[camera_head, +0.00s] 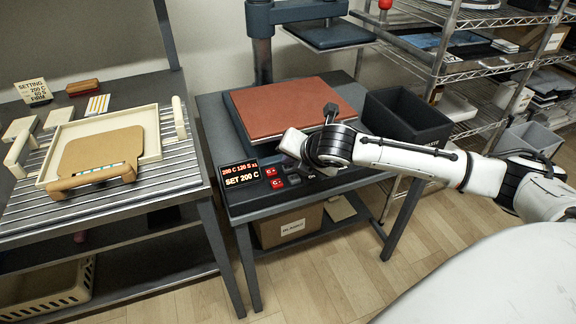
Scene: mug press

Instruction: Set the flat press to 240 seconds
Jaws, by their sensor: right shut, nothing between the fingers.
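The flat press (262,114) stands on a dark table in the middle, with a reddish-brown pad on its lower bed. Its control panel on the front edge has a small display (241,174). The upper line seems to read 200 C 120 S x1, and the lower line reads SET 200 C. Red buttons (277,183) sit just right of the display. My right gripper (296,172) is shut and empty over the panel, right of the red buttons. The gripper and wrist hide part of the panel, and I cannot tell whether the fingertips touch it. My left gripper is out of view.
The press's dark upper platen (328,35) is swung back to the right. A black bin (408,119) stands right of the press. The left table holds a cream tray (151,120) with a brown board and a setting card (33,91). Wire shelves (451,72) stand behind right.

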